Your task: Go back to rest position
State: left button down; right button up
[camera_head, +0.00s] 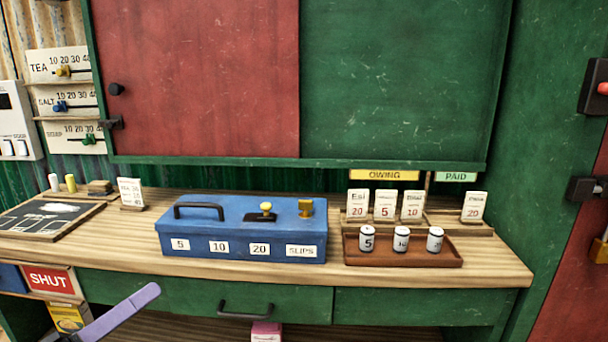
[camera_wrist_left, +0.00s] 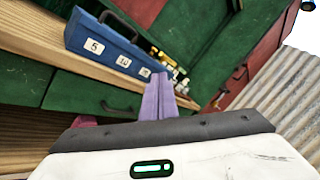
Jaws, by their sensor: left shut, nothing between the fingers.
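My left gripper (camera_head: 150,294) shows at the lower left of the head view as a purple finger, low in front of the counter and apart from everything on it. In the left wrist view its two purple fingers (camera_wrist_left: 158,84) are closed together with nothing between them. Behind them in that view is the blue cash box (camera_wrist_left: 106,48). My right gripper does not show in either view.
The wooden counter (camera_head: 505,268) holds the blue cash box (camera_head: 240,228), a brown tray (camera_head: 405,257) with three white weights, price cards and a chalkboard (camera_head: 45,218). A green drawer (camera_head: 210,293) with a dark handle is below. A red SHUT sign (camera_head: 50,281) is at the lower left.

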pick_arm(q)
jog(key=s+f+n+g+y+p, duration=0.1)
jog(key=s+f+n+y+p, duration=0.3)
jog(key=f+n, duration=0.7)
jog(key=s+f+n+y+b, duration=0.1)
jog(key=s+f+n+y, duration=0.1)
jog(key=f+n+y, duration=0.65)
jog(key=s+d+f+n+g+h+p, duration=0.1)
jog(key=s+d+f+n+g, duration=0.2)
jog(key=s+f+n, duration=0.3)
jog(key=s+d+f+n+g+h+p, duration=0.1)
jog(key=s+d+f+n+g, duration=0.2)
jog(key=s+d+f+n, duration=0.3)
jog(key=shift+s+f+n, duration=0.55)
jog(key=shift+s+f, duration=0.05)
jog(key=shift+s, duration=0.05)
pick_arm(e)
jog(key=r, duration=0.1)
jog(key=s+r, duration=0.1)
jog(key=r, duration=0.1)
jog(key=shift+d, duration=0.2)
pick_arm(q)
jog(key=shift+h, duration=0.25)
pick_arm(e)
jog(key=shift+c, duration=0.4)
pick_arm(q)
jog(key=shift+a, duration=0.1)
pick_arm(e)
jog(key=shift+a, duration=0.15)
